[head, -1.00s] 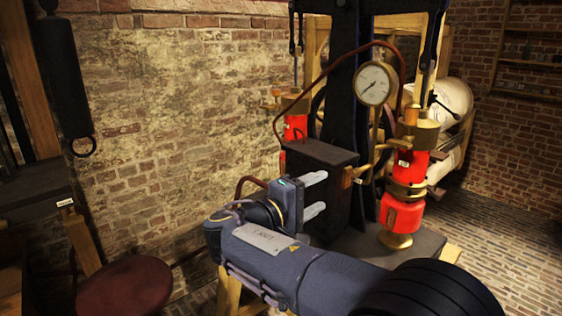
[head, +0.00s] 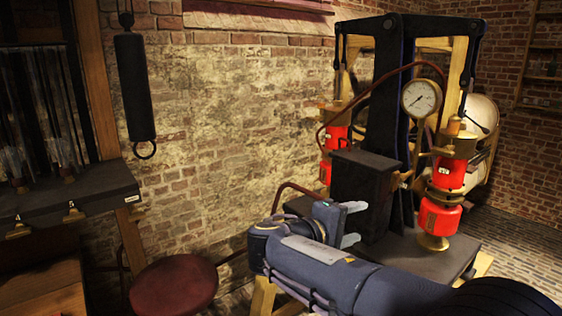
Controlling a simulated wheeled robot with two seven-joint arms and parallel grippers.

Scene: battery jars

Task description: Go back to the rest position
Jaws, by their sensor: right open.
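My right gripper (head: 354,223) is open and empty, with two pale fingers pointing right. It is in front of the dark block (head: 360,190) at the foot of the press-like machine; I cannot tell whether it touches the block. My right arm comes in from the lower right and hides part of the machine's base. My left gripper is not in view.
The black machine frame (head: 386,90) carries a round gauge (head: 421,98) and red cylinders (head: 440,215). A round dark red stool (head: 174,288) stands at the lower left. A dark shelf (head: 75,205) and a hanging black cylinder (head: 134,90) are at the left.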

